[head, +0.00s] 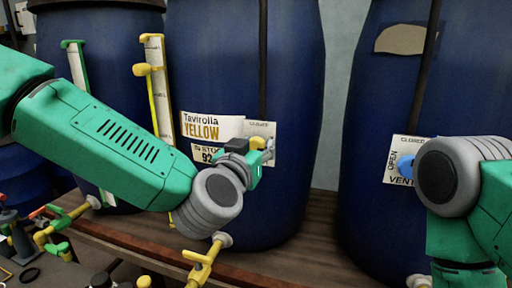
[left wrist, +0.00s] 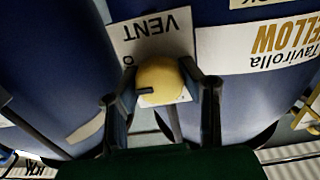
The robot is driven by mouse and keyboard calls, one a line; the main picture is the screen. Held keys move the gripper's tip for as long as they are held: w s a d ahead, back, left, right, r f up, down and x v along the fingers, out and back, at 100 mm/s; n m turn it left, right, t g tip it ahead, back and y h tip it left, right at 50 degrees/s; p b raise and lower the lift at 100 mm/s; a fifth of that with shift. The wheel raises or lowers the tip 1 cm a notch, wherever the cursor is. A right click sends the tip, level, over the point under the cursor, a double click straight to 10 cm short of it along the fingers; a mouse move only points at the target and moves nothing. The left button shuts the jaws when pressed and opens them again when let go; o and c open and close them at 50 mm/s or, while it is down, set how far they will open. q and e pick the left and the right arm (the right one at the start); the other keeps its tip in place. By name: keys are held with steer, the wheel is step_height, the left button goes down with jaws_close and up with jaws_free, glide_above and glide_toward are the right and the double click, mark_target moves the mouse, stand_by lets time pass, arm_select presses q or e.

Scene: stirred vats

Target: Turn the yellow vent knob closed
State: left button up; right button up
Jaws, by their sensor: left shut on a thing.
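The yellow vent knob (left wrist: 160,80) is round with a dark pointer mark, set on a white label reading VENT (left wrist: 155,32) on a blue vat (left wrist: 225,88). In the left wrist view, my left gripper (left wrist: 162,98) has one finger on each side of the knob and is shut on it. In the head view the left gripper (head: 262,152) is at the white label beside the YELLOW sign (head: 205,128), and the knob (head: 257,143) is mostly hidden behind it. My right arm comes in at the right; its gripper does not show.
A blue knob (head: 405,167) with an OPEN/CLOSED vent label (head: 393,158) is on the right vat (head: 365,215), close to my right arm. A yellow tap (head: 203,260) sticks out below the middle vat. A yellow-edged gauge (head: 158,90) and a green-edged gauge (head: 75,65) stand at the left.

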arm_select(q)
steer(key=shift+s+d+f, duration=0.15)
steer(key=shift+s+f, duration=0.05)
steer(key=n, duration=0.3)
steer(key=shift+f+n, duration=0.1)
steer(key=shift+n, duration=0.3)
steer(key=n+b, duration=0.1)
steer(key=n, duration=0.3)
steer(key=shift+f+n, duration=0.15)
steer(key=shift+n, duration=0.15)
steer(key=n+b, duration=0.1)
steer(key=n, duration=0.3)
steer(key=shift+f, duration=0.1)
steer(key=shift+a+f+n+b, duration=0.15)
steer(key=shift+n+b, duration=0.65)
steer(key=shift+n, duration=1.9)
steer(key=o, duration=1.2)
steer(key=shift+c, duration=0.2)
steer(key=shift+a+r, duration=0.3)
steer(key=shift+r, duration=0.1)
